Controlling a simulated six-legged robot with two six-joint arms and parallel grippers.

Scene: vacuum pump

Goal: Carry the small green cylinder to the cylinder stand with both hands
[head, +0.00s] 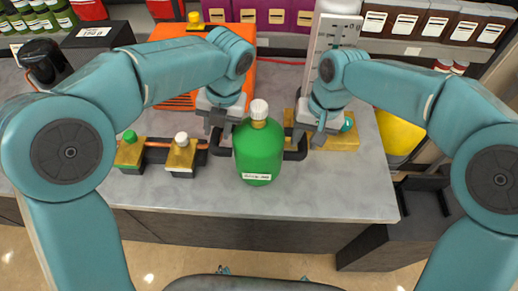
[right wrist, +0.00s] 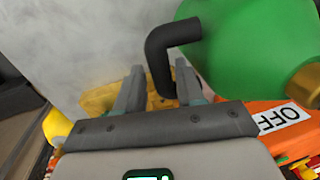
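The green cylinder (head: 258,152) has a white cap and a label. It stands upright near the counter's front edge in the head view, with a dark handle on each side. My left gripper (head: 219,127) is at its left handle; whether its fingers are closed is too small to tell. My right gripper (head: 309,133) is at the right handle. In the right wrist view its two fingers (right wrist: 158,88) are apart, with the bent black handle (right wrist: 166,55) reaching down between them, nearer the right finger. The green body (right wrist: 260,45) fills that view's upper right. I cannot identify the cylinder stand.
Two brass-topped blocks (head: 182,160) joined by a copper pipe (head: 158,143) are left of the cylinder. An orange unit (head: 265,92) and a brass block (head: 341,139) are behind. The grey counter (head: 345,190) is clear at front right. A yellow object (head: 398,135) lies beyond its right edge.

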